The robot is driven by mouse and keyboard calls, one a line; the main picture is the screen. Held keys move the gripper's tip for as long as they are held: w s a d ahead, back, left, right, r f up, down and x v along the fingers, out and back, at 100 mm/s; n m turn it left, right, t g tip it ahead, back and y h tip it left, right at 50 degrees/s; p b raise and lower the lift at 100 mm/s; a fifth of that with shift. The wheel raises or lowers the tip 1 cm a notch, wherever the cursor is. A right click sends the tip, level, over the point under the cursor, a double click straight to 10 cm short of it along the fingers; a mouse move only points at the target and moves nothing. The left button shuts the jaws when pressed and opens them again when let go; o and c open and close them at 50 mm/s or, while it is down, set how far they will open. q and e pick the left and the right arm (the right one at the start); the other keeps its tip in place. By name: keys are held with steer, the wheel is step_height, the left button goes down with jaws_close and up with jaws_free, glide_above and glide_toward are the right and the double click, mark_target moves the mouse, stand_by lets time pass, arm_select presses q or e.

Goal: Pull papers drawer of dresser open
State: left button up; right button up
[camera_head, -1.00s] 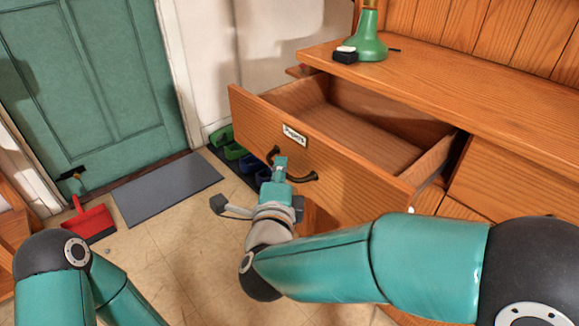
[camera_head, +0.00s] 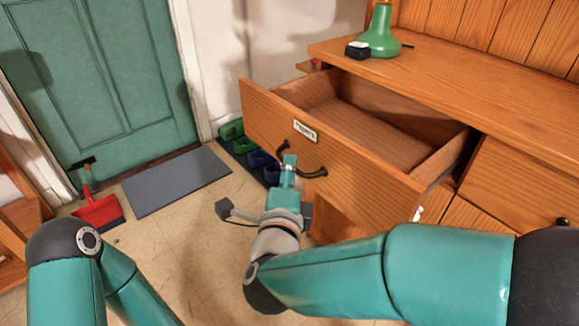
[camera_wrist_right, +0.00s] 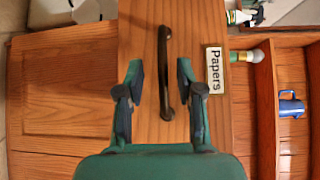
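The papers drawer (camera_head: 345,163) of the dresser (camera_head: 450,80) stands well open, and I see into its empty-looking inside. Its front carries a "Papers" label (camera_head: 305,131) and a dark curved handle (camera_head: 315,173). My right gripper (camera_head: 289,160) is at this handle, in front of the drawer. In the right wrist view its two fingers (camera_wrist_right: 160,72) are apart, one on each side of the handle (camera_wrist_right: 165,75); I see no finger pressing on it. Part of my left arm shows at lower left in the head view, but its gripper is out of view.
A green lamp base (camera_head: 379,40) and a small black-and-white object (camera_head: 357,50) stand on the dresser top. Shoes (camera_head: 258,158) stand by the wall behind the drawer. A grey mat (camera_head: 178,180) and red dustpan (camera_head: 98,212) lie on the otherwise clear floor near the green door (camera_head: 100,75).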

steer(key=s, duration=0.5)
steer(key=shift+a+r, duration=0.1)
steer(key=shift+a, duration=0.2)
steer(key=d+f+n+g+y, duration=0.1)
steer(key=d+f+n+g, duration=0.25)
steer(key=f, duration=0.65)
steer(key=d+f+n+g+y, duration=0.15)
steer(key=f+n, duration=0.35)
steer(key=f, duration=0.5)
steer(key=d+f+n+g+y, duration=0.1)
steer(key=d+f+n+g, duration=0.25)
steer(key=f, duration=0.75)
steer(key=s+d+f+n+g+y, duration=0.1)
steer(key=s+d+f+n+g, duration=0.2)
steer(key=s+f, duration=0.5)
steer(key=s+d+f+n+g+y, duration=0.1)
steer(key=s+f+n+g+y, duration=0.3)
steer(key=s, duration=0.6)
step_height(320, 180, up, 33)
steer(key=h+p, duration=0.2)
steer(key=p, duration=3.1)
steer(key=shift+w+a+m+g+p, duration=0.35)
steer(key=shift+m+g, duration=0.05)
steer(key=shift+g, duration=0.05)
